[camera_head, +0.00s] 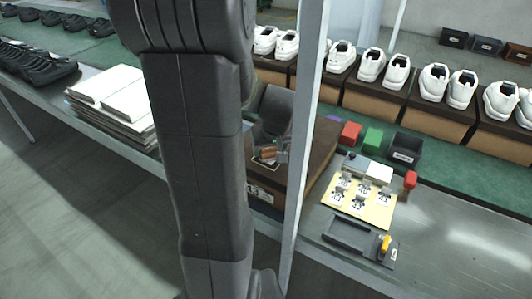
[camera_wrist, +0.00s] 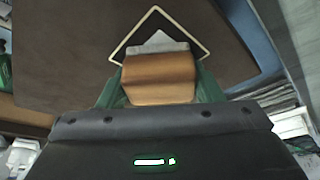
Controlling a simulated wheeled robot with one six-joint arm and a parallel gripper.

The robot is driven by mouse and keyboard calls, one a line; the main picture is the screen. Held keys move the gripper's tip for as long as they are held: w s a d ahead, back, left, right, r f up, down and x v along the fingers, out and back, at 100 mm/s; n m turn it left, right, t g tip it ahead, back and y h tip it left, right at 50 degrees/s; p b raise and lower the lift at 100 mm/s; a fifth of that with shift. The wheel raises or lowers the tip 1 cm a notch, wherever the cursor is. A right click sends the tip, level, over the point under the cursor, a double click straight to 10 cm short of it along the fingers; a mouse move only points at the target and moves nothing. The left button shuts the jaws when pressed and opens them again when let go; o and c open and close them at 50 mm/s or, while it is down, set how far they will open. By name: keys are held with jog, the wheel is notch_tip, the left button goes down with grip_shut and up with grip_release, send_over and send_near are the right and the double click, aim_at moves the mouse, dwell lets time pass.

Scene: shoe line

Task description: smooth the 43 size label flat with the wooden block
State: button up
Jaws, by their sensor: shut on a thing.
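My gripper (camera_head: 273,150) is shut on the wooden block (camera_wrist: 158,78), which sits between its two fingers in the wrist view. The block also shows as a small brown piece (camera_head: 267,153) in the head view. It is over the lid of a dark brown shoe box (camera_wrist: 75,50). A pale label (camera_wrist: 160,41) shows just beyond the block, inside a white diamond outline (camera_wrist: 133,37) on the lid. The block and fingers hide the near part of the outline and label. I cannot read its number or tell whether the block touches it.
Right of the box are a yellow sheet (camera_head: 350,211) with several small clips or tags, a dark tray (camera_head: 350,236), a yellow-handled tool (camera_head: 385,245) and a dark bin (camera_head: 405,150). A grey post (camera_head: 305,120) stands in front of the box. White shoes on boxes line the back.

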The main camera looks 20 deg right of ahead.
dwell(0.3)
jog(key=shift+r+p, duration=2.05)
jog(key=shift+r, duration=1)
jog(key=shift+r, duration=0.1)
jog(key=shift+r+p, duration=0.9)
jog(key=shift+r, duration=0.5)
